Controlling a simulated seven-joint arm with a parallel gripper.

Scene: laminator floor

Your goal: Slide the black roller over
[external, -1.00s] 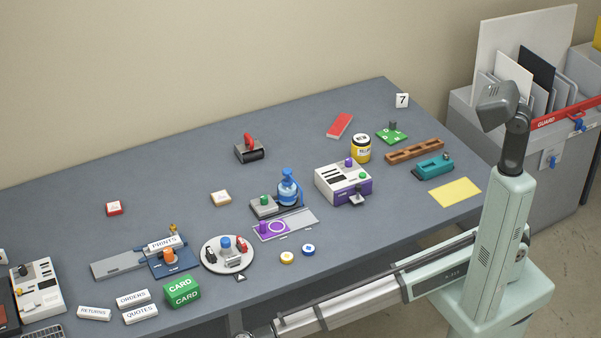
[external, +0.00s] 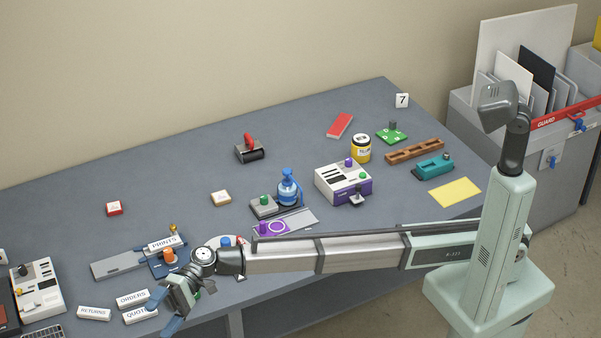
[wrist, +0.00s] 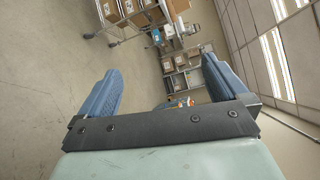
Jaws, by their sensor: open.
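The black roller (external: 250,154) with a red handle on top rests on the grey table towards the back, left of the picture's middle in the external view. My gripper (external: 164,311) is at the table's front left, well apart from the roller, with its blue fingers spread and nothing between them. In the wrist view my gripper (wrist: 160,88) is also open and empty, and that view looks out over the room, with no roller in it.
The table (external: 290,140) is bare around the roller. A white-and-red button block (external: 114,208), a cream block (external: 221,198), a blue bottle (external: 289,187) and a white-and-purple machine (external: 343,182) stand nearby. Signs reading ORDERS (external: 133,298) and RETURNS (external: 94,313) lie near my gripper.

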